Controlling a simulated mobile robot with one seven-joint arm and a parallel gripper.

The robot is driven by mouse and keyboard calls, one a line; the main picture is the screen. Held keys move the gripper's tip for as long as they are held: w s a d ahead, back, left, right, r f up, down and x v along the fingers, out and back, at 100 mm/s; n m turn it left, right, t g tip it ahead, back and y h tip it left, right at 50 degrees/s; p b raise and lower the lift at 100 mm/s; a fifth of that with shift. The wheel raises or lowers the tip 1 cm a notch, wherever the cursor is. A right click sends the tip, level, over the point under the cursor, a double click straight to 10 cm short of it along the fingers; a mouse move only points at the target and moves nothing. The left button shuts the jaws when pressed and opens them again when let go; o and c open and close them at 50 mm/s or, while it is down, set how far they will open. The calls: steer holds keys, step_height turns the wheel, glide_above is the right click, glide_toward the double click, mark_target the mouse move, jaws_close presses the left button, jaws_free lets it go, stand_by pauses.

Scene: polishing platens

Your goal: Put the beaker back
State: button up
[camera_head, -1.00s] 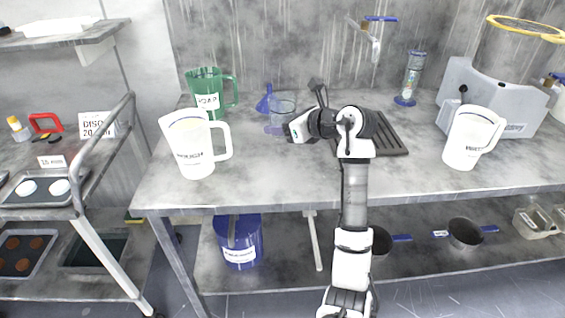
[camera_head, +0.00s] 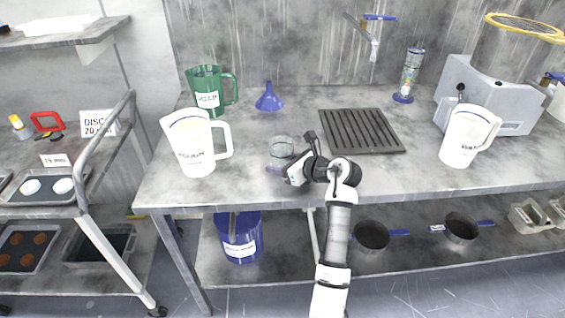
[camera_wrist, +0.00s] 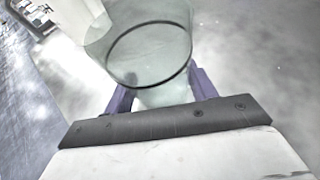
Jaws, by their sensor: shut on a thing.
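The clear glass beaker (camera_head: 283,147) is over the grey bench top (camera_head: 330,178), near its front edge and left of centre. My gripper (camera_head: 277,170) is shut on the beaker from the front right. In the wrist view the beaker (camera_wrist: 150,45) stands between the two purple fingers of my gripper (camera_wrist: 162,88), with its round rim towards the camera. Its base is hidden, so I cannot tell whether it touches the bench.
A white jug (camera_head: 194,145) stands left of the beaker. A green jug (camera_head: 208,92) and a blue funnel (camera_head: 269,98) stand behind. A black ridged drain mat (camera_head: 361,131) lies to the right. Another white jug (camera_head: 467,138) is at far right. Bench between is clear.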

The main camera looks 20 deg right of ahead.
steer(key=shift+f, duration=0.15)
steer(key=o, duration=1.2)
steer(key=shift+o, duration=0.2)
steer(key=shift+r, duration=0.2)
steer(key=b+v, duration=0.3)
steer(key=v, duration=0.9)
